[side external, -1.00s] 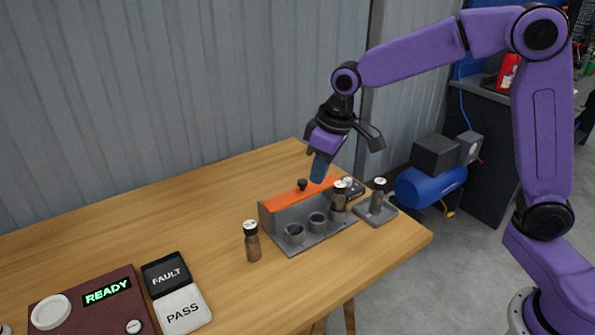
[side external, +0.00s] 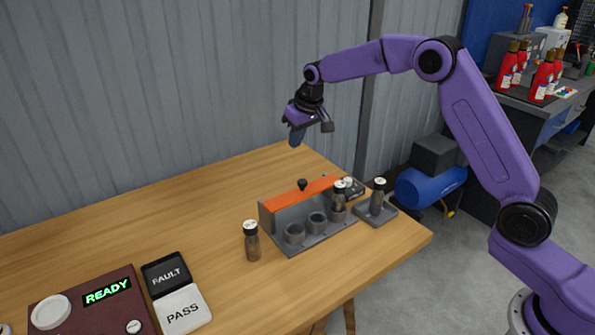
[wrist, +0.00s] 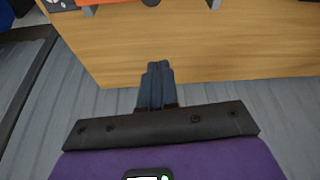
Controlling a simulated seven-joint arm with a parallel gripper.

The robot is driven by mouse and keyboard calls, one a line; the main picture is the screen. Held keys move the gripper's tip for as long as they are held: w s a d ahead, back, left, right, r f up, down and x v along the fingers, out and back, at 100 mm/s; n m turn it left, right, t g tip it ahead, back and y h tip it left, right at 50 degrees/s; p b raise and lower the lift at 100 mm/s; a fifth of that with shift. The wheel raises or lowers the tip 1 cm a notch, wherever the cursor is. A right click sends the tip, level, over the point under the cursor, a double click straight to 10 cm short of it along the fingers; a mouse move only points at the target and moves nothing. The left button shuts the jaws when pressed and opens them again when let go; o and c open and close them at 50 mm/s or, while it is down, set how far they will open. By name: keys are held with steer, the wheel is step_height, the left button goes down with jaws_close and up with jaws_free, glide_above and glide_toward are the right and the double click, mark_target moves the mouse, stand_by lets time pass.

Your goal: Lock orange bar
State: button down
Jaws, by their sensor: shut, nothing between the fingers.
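The orange bar (side external: 285,199) lies along the top back edge of a grey rack (side external: 285,220) on the wooden table. A black knob (side external: 302,185) stands up from the bar. The rack has round sockets in front; two are empty and the right one holds a dark vial (side external: 339,197) with a white cap. My gripper (side external: 295,140) is shut and empty, in the air behind the rack, apart from the bar. In the wrist view its closed fingers (wrist: 156,85) point toward the table's back edge; a piece of the orange bar (wrist: 105,2) shows at the top.
A capped vial (side external: 251,241) stands left of the rack. Another vial (side external: 378,197) stands on a small grey tray (side external: 388,215) at the right. A panel (side external: 95,305) reading READY and FAULT (side external: 166,272) and PASS (side external: 183,311) pads lie front left. The table's back left is clear.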

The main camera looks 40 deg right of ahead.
mark_target(303, 183)
steer(key=shift+f, duration=0.1)
step_height(303, 183, down, 10)
steer(key=shift+s, duration=0.3)
stand_by(0.8)
steer(key=shift+s, duration=0.1)
steer(key=shift+s, duration=1.55)
steer(key=shift+f, duration=0.1)
